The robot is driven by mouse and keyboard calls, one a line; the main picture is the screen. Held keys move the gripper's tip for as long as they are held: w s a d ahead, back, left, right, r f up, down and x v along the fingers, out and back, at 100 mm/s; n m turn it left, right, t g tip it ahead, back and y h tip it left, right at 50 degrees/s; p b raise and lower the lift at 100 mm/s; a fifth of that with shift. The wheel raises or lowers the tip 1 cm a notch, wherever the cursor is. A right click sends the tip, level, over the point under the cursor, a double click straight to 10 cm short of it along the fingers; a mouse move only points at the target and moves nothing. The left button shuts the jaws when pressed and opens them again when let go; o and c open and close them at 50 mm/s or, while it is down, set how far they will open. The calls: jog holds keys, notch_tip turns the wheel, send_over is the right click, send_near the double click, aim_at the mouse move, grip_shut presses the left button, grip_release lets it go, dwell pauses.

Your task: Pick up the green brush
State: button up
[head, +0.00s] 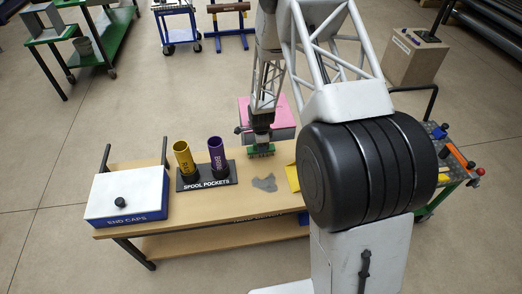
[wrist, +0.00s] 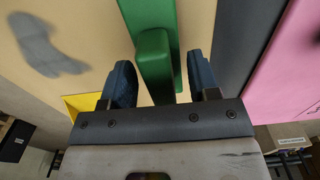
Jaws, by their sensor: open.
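The green brush (head: 261,151) is on the wooden workbench, at its back edge near the pink-topped box. In the wrist view the brush (wrist: 154,52) shows as a green block with a raised part nearest the camera. My gripper (head: 260,140) is directly over the brush, pointing down. In the wrist view my gripper (wrist: 160,64) is open, with one dark finger on each side of the raised green part. A small gap shows beside each finger. I cannot tell the exact height of the fingertips, and the brush's underside is hidden.
A grey cloth (head: 264,183) and a yellow object (head: 292,178) lie nearby on the workbench (head: 250,206). The pink-topped box (head: 278,108) stands close behind. A black spool holder (head: 206,184) with yellow and purple tubes and a white END CAPS box (head: 127,191) stand left.

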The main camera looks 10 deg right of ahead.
grip_shut()
jog(key=shift+r, duration=0.15)
dwell(0.4)
jog(key=shift+r, duration=0.9)
jog(key=shift+s+r, duration=0.25)
jog(key=shift+r, duration=0.55)
jog(key=s+r, duration=0.1)
jog(key=s, duration=1.4)
jog(key=shift+s+d+r, duration=0.15)
jog(key=shift+s+d, duration=0.1)
jog(key=shift+d, duration=0.1)
